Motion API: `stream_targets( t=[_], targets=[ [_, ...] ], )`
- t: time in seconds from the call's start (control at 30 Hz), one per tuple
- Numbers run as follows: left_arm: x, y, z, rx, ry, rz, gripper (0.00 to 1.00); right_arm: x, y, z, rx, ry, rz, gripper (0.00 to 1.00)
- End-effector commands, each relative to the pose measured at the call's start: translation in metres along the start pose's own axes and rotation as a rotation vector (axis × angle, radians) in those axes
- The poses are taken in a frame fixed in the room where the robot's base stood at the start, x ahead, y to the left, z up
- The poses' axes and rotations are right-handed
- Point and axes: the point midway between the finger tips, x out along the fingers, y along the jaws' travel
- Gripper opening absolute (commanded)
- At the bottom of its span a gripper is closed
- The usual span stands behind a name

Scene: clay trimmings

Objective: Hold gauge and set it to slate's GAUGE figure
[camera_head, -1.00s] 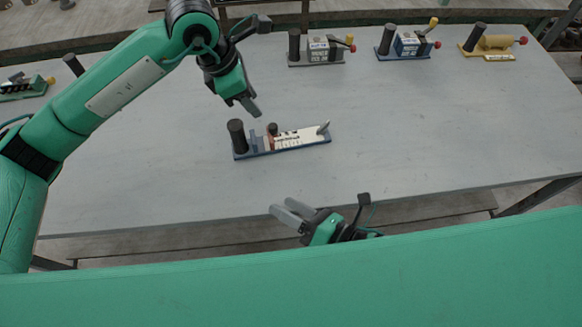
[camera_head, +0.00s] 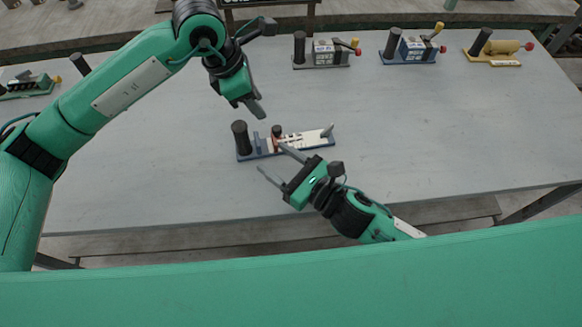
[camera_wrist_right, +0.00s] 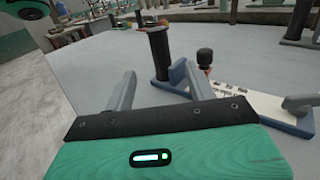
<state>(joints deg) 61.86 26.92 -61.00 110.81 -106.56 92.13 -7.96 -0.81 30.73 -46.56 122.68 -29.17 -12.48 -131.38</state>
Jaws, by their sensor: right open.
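The gauge (camera_head: 300,141) lies on the grey table, a blue base with a thick black post (camera_head: 241,138) at its left end, a small dark knob near it and a white marked plate. I cannot read its marks. The gauge also shows in the right wrist view (camera_wrist_right: 245,98), ahead and to the right. My right gripper (camera_head: 271,158) is open and empty, its fingers at the near side of the gauge; they also show in the right wrist view (camera_wrist_right: 160,82). My left gripper (camera_head: 254,106) hangs above the table behind the gauge; its finger gap is unclear. No slate figure is readable.
Along the back stand a grey device (camera_head: 325,53), a blue one (camera_head: 412,48) and a yellow one (camera_head: 497,49). A green device (camera_head: 25,87) sits at the far left. A dark lettered board (camera_head: 270,2) is cut off at the top. The table's right side is clear.

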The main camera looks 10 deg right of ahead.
Motion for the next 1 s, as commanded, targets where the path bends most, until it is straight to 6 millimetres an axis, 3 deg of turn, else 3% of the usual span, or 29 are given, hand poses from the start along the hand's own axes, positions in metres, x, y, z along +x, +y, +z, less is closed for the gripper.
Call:
stream_targets(
  t=[0.3, 0.5, 0.93, 1.0],
  targets=[
    [0.000, 0.000, 0.000, 0.000, 0.000, 0.000, 0.36, 0.062, 0.000, 0.001, 0.001, -0.002, 0.000, 0.56],
    [0.000, 0.000, 0.000, 0.000, 0.000, 0.000, 0.36, 0.086, 0.000, 0.000, 0.000, 0.000, 0.000, 0.56],
    [0.000, 0.000, 0.000, 0.000, 0.000, 0.000, 0.36, 0.096, 0.000, 0.000, 0.000, 0.001, 0.000, 0.56],
    [0.000, 0.000, 0.000, 0.000, 0.000, 0.000, 0.36, 0.095, 0.000, 0.000, 0.000, 0.001, 0.000, 0.44]
  ],
)
